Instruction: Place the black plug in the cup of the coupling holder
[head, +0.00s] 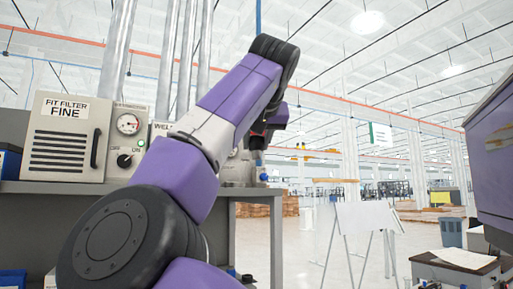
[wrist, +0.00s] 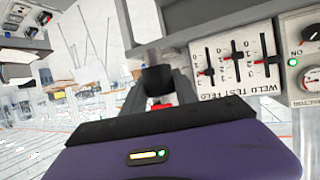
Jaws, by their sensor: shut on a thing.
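My gripper (wrist: 158,92) shows in the wrist view with its grey fingers shut on a black piece, which looks like the black plug (wrist: 157,77). A small red part shows just below the plug, between the fingers. In the head view my purple arm reaches up and bends down over the far end of the bench. The hand is mostly hidden behind the arm there. A grey metal fitting (head: 238,170) stands on the bench end below the hand, partly covered by the arm. I cannot tell whether it is the coupling holder, and no cup is clearly visible.
A grey bench (head: 245,192) carries a beige filter box (head: 67,137) at left. A weld panel with sliders (wrist: 235,62) is close to the gripper's right in the wrist view. Vertical pipes rise behind the bench. Open floor and a white board (head: 362,217) lie to the right.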

